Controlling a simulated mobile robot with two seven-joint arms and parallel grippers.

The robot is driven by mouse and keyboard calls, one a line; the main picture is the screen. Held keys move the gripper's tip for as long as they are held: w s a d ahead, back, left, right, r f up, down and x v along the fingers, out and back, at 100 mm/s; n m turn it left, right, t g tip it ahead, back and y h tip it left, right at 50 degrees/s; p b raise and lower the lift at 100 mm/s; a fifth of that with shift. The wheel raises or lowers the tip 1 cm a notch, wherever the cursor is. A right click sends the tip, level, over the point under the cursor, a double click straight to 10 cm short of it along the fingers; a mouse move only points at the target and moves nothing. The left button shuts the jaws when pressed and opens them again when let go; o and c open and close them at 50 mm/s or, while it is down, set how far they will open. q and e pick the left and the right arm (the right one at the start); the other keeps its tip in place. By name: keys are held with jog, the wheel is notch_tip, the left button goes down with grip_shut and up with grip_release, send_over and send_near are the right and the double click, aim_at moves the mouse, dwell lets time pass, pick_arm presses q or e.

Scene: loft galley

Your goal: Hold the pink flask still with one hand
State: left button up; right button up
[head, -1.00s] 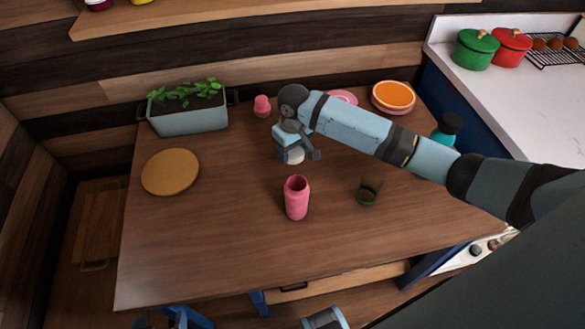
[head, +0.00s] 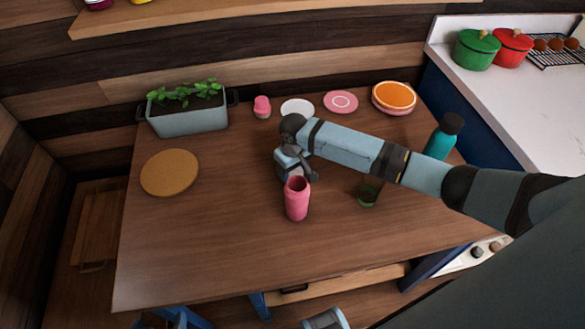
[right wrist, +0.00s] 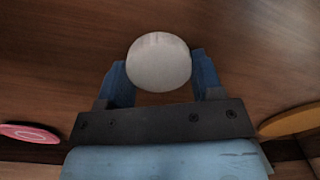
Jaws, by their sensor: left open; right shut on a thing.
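The pink flask (head: 297,200) stands upright on the table with its mouth uncovered. My right gripper (head: 298,178) is just behind the flask's rim and overlaps it in the head view; I cannot tell whether they touch. In the right wrist view my right gripper (right wrist: 160,78) is shut on a whitish round thing (right wrist: 158,62), seen from above between its blue fingers. A pink cap-like piece (head: 262,107) stands at the back.
A dark green-based glass (head: 367,196) and a teal bottle (head: 441,139) stand to the right, close to my right arm. A round board (head: 170,172), a planter (head: 188,114), a white disc (head: 297,107) and plates (head: 341,102) lie around. The table's front left is clear.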

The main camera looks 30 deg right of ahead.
jog(key=o, duration=1)
jog(key=shift+f, duration=0.1)
